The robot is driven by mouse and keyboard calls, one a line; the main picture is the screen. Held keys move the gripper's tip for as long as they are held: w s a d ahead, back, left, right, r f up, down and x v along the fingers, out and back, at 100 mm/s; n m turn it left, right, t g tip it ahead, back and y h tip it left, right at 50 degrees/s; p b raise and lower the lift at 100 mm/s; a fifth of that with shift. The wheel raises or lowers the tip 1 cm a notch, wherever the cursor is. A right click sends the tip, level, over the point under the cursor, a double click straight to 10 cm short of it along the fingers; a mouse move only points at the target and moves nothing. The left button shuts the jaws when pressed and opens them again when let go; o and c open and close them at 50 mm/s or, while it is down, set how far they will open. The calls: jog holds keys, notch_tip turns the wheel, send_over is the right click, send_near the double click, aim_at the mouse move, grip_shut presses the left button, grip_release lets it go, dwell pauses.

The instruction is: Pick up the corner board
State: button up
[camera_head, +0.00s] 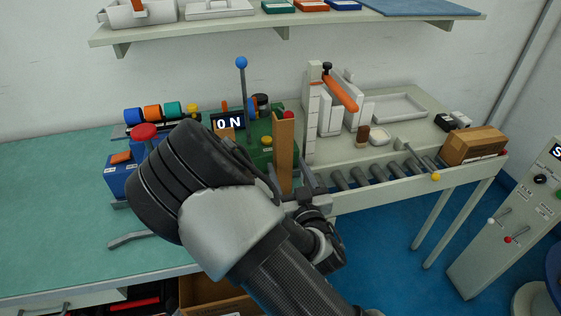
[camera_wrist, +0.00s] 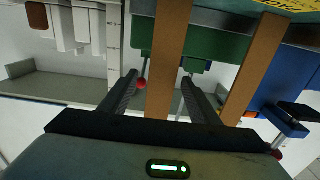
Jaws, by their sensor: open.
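An upright brown board (camera_head: 284,150), which looks like the corner board, stands at the front of the green machine in the head view. In the wrist view this brown board (camera_wrist: 168,55) runs up between the two dark fingers. My gripper (camera_head: 291,184) is open at the board's lower part, one finger on each side, with a gap to each finger in the wrist view (camera_wrist: 160,82). A second brown strip (camera_wrist: 256,65) stands to the right, outside the fingers. My wrist hides much of the green machine in the head view.
A roller conveyor (camera_head: 375,172) with a brown box (camera_head: 474,145) lies to the right. A pale upright post (camera_head: 312,115) stands close beside the board. A blue unit with a red knob (camera_head: 144,132) stands left. The green bench top (camera_head: 60,190) is clear at left.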

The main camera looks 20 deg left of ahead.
aim_at(281, 155)
jog(key=shift+x, duration=3.15)
jog(key=shift+s+a+r, duration=0.1)
jog(key=shift+c, duration=0.4)
jog(key=c, duration=1.1)
